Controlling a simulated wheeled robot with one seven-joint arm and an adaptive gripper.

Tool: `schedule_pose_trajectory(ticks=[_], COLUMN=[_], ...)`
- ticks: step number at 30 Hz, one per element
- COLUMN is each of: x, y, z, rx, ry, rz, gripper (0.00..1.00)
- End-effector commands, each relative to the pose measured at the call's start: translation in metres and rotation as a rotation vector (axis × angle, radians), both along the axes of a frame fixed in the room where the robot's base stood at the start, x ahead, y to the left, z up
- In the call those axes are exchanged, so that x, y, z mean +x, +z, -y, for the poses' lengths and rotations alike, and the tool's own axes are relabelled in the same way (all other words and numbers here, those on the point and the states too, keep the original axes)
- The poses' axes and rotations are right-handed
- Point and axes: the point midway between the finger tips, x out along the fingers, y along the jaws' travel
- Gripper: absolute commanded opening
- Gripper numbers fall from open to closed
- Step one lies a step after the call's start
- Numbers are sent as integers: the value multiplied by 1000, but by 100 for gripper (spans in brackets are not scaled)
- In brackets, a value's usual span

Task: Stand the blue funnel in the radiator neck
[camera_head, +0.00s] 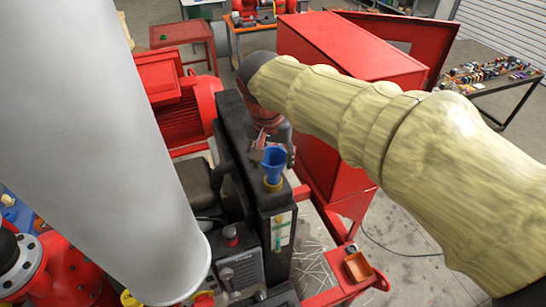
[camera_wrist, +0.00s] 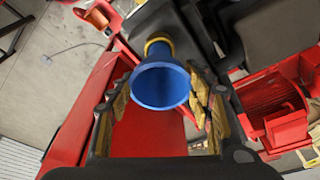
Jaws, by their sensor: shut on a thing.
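The blue funnel (camera_head: 274,160) is upright, wide mouth up. My gripper (camera_head: 273,150) is shut on it near the rim. In the wrist view the funnel's round mouth (camera_wrist: 160,86) lies between the two padded fingers of my gripper (camera_wrist: 157,94). The yellow radiator neck (camera_head: 273,185) is on top of the dark radiator, directly below the funnel. Its ring also shows in the wrist view (camera_wrist: 158,41), in line with the funnel's narrow end. The spout tip is hidden, so I cannot tell how deep it sits in the neck.
The dark radiator (camera_head: 276,213) has a pale sight-gauge plate on its end. A tall red cabinet (camera_head: 340,60) stands close behind my arm. A red motor (camera_head: 180,105) is at the left.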

Motion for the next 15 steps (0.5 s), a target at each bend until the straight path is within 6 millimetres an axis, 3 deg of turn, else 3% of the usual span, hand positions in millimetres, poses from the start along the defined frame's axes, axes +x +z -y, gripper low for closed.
schedule_pose_trajectory(ticks=[15], x=[0], y=[-10], z=[0], rx=[0], ry=[0], rz=[0], gripper=[20])
